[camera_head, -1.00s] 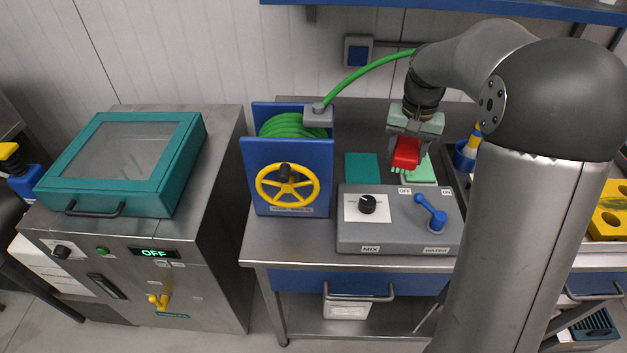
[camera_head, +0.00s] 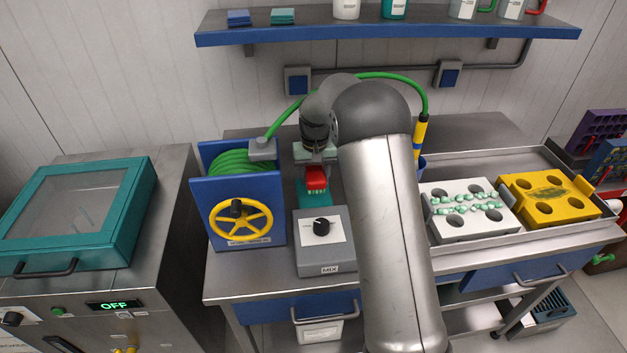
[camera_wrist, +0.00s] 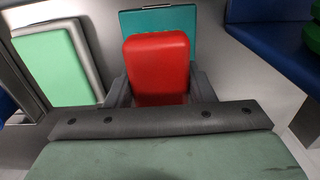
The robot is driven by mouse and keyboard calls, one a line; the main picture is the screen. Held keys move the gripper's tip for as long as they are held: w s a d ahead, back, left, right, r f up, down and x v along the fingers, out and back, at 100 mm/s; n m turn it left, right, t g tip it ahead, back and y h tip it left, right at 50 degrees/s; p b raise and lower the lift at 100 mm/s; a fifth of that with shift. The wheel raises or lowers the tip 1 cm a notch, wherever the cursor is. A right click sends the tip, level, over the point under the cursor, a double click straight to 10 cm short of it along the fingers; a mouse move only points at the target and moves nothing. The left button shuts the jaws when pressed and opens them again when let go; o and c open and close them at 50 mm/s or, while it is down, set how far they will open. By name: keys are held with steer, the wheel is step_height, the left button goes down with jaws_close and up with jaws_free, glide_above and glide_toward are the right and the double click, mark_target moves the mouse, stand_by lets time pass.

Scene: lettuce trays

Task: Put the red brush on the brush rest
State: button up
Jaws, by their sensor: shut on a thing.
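My gripper (camera_head: 316,168) is shut on the red brush (camera_head: 316,178) and holds it bristles down behind the mixer box. In the wrist view the red back of the brush (camera_wrist: 158,62) sits between the two dark fingers. A flat teal pad (camera_wrist: 165,20) shows just beyond the brush and partly behind it. A light green pad with a grey rim (camera_wrist: 58,62) lies to the left in that view. I cannot tell for sure which of these pads is the brush rest. Nor can I tell whether the bristles touch the teal pad.
The hose reel (camera_head: 240,205) with its yellow wheel stands close left of my gripper. The grey mixer box (camera_head: 325,250) is in front. My arm hides the bench middle. White (camera_head: 455,230) and yellow (camera_head: 540,215) trays stand right. A blue shelf (camera_head: 390,34) hangs above.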

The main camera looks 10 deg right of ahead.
steer(key=shift+w+f, duration=0.4)
steer(key=shift+f, duration=0.05)
steer(key=shift+w+f+p, duration=0.2)
steer(key=shift+f+p, duration=0.15)
steer(key=shift+f, duration=1.4)
steer(key=shift+f, duration=0.1)
steer(key=shift+f, duration=0.15)
steer(key=o, duration=0.9)
